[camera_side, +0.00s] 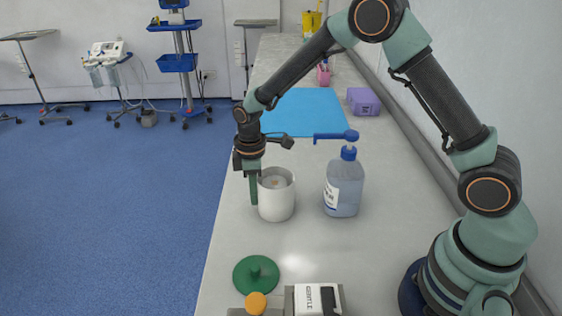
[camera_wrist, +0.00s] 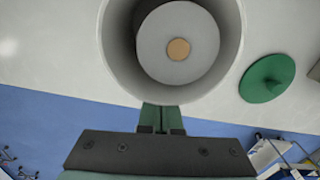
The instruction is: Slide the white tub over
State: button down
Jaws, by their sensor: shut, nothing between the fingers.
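The white tub (camera_side: 277,203) stands upright and open on the grey counter, left of the bottle. In the wrist view the tub (camera_wrist: 231,50) is seen from above, with a grey disc with a tan centre (camera_wrist: 178,48) inside. My gripper (camera_side: 254,203) is shut and empty, pointing down just left of the tub in the side view, close against its outer wall. Its fingers also show in the wrist view (camera_wrist: 161,118) at the tub's lower rim. I cannot tell whether they touch the wall.
A clear bottle with a blue pump (camera_side: 343,190) stands right of the tub. A green knobbed lid (camera_side: 257,273) lies in front, near the counter's left edge (camera_side: 212,240). A blue mat (camera_side: 305,112) and purple box (camera_side: 363,101) lie farther back.

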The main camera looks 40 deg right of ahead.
aim_at(267, 192)
jog(key=s+d, duration=0.2)
jog(key=shift+d, duration=0.3)
